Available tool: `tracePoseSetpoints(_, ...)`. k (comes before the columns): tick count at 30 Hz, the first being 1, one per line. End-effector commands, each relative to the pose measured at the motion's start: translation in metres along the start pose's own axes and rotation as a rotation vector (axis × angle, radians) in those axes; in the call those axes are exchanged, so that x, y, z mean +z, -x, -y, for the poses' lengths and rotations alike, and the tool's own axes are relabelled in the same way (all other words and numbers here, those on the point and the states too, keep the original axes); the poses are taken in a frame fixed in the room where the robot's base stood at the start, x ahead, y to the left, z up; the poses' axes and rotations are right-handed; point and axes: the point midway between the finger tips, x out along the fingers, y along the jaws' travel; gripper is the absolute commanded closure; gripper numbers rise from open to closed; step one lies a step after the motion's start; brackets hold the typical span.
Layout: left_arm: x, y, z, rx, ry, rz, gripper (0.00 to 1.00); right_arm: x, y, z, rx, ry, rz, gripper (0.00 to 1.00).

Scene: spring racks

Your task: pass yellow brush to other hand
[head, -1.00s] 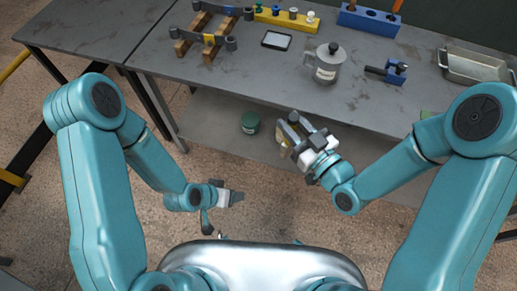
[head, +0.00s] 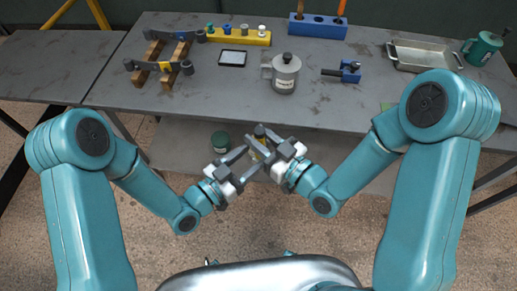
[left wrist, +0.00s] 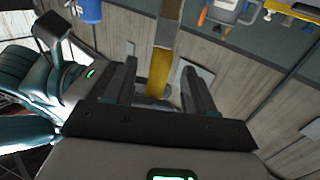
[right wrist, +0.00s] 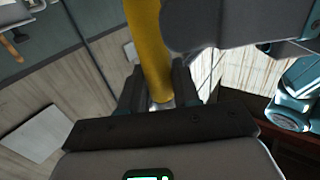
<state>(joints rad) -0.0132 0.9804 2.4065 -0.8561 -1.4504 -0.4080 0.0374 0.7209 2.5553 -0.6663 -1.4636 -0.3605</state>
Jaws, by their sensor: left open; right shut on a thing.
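The yellow brush (head: 258,152) is held in the air in front of the table edge, mostly hidden by the jaws in the head view. My right gripper (head: 264,146) is shut on it; the right wrist view shows the yellow brush (right wrist: 147,40) rising from between its fingers. My left gripper (head: 246,160) is open, close below and left of the right one. In the left wrist view the yellow brush (left wrist: 160,72) stands in the gap between the left fingers. I cannot tell how deep it sits there.
The grey table (head: 215,95) is behind both grippers. A green canister (head: 220,142) sits on the lower shelf.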

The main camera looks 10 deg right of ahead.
Motion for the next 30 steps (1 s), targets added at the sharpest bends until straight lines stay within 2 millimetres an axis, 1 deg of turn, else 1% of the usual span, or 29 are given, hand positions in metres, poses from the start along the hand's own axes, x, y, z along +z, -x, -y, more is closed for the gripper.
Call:
tracePoseSetpoints(1,0.0,-0.01,-0.001,0.004,-0.002,-0.002,0.45,0.0,0.0,0.0,0.0,0.0,-0.001,1.0)
tracePoseSetpoints(3,0.0,-0.022,-0.001,0.004,-0.002,-0.001,0.45,0.0,0.0,0.0,0.0,0.0,-0.001,1.0)
tracePoseSetpoints(6,0.0,-0.035,-0.001,0.002,-0.001,0.0,0.45,0.0,0.0,0.0,0.0,0.0,-0.001,1.0)
tracePoseSetpoints(9,0.0,-0.043,0.0,0.001,0.001,0.001,0.45,0.0,0.0,0.0,0.0,0.0,-0.001,1.0)
tracePoseSetpoints(13,0.0,-0.048,0.0,-0.001,0.001,0.002,0.45,0.0,0.0,0.0,0.0,0.0,-0.001,1.0)
tracePoseSetpoints(19,0.0,-0.048,0.0,-0.001,0.001,0.002,0.45,0.0,0.0,0.0,0.0,0.0,-0.001,1.0)
tracePoseSetpoints(20,0.0,-0.048,0.0,-0.001,0.001,0.002,0.48,0.0,0.0,0.0,0.0,0.0,-0.001,1.0)
tracePoseSetpoints(21,0.0,-0.048,0.0,-0.001,0.001,0.002,0.61,0.0,0.0,0.0,0.0,0.0,-0.001,1.0)
tracePoseSetpoints(23,0.0,-0.048,0.0,-0.001,0.001,0.002,0.81,0.0,0.0,0.0,0.0,0.0,-0.001,1.0)
tracePoseSetpoints(24,0.0,-0.048,0.0,-0.001,0.001,0.002,0.94,0.0,0.0,0.0,0.0,0.0,-0.001,1.0)
tracePoseSetpoints(25,0.0,-0.048,0.0,-0.001,0.001,0.002,1.0,0.0,0.0,0.0,0.0,0.0,-0.001,1.0)
tracePoseSetpoints(26,0.0,-0.048,0.0,-0.001,0.001,0.002,1.0,0.0,0.0,0.0,0.0,0.0,-0.001,1.0)
tracePoseSetpoints(27,0.0,-0.048,0.0,0.0,0.001,0.001,1.0,0.0,0.0,0.0,0.0,0.0,-0.001,0.59)
tracePoseSetpoints(29,0.0,-0.048,0.0,0.0,0.001,0.001,1.0,0.0,0.0,0.0,0.0,0.0,-0.001,0.4)
tracePoseSetpoints(30,0.0,-0.048,0.0,0.0,0.001,0.001,1.0,0.0,0.0,0.0,0.0,0.0,-0.001,0.39)
